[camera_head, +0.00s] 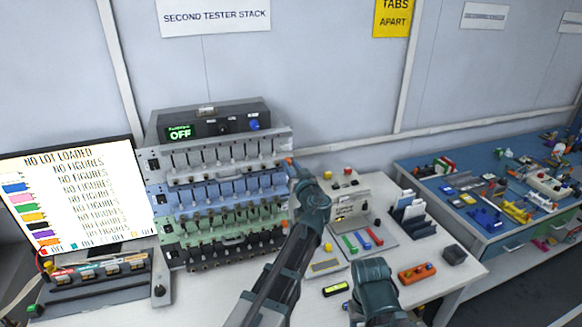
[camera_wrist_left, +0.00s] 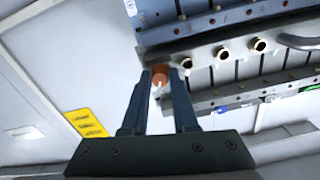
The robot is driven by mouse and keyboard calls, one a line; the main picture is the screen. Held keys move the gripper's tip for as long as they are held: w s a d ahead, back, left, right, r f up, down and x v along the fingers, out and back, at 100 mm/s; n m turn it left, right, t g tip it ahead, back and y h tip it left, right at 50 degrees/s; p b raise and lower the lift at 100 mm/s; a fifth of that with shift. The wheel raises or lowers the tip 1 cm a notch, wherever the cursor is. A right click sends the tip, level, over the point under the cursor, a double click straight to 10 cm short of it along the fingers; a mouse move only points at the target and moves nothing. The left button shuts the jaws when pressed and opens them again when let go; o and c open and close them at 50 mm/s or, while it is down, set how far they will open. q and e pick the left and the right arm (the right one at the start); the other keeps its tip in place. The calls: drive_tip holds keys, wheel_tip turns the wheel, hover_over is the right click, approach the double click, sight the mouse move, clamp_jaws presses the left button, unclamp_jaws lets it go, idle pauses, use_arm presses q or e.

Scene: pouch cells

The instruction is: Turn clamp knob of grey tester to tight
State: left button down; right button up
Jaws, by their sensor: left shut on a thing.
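The grey tester (camera_head: 215,158) is the top unit of the coloured stack, below the black box. Its orange clamp knob (camera_wrist_left: 160,78) shows between my left gripper's fingertips (camera_wrist_left: 161,74) in the left wrist view. My left gripper (camera_head: 291,163) is at the right end of the grey tester in the head view and mostly hides the knob there. The gripper is shut on the knob. The grey tester (camera_wrist_left: 240,52) also shows in the left wrist view, upside down. I cannot read the knob's turn.
A blue tester (camera_head: 215,193) and a green tester (camera_head: 220,223) sit below the grey one. A black box (camera_head: 205,125) reading OFF stands on top. A screen (camera_head: 75,200) is at left. A slotted rack (camera_head: 408,214) and small parts stand right of my left arm.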

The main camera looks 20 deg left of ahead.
use_arm(q)
drive_tip(key=shift+m, duration=0.4)
drive_tip(key=m, duration=0.3)
drive_tip(key=shift+m, duration=0.3)
drive_tip(key=m, duration=0.3)
drive_tip(key=shift+m, duration=0.4)
drive_tip(key=m, duration=2.1)
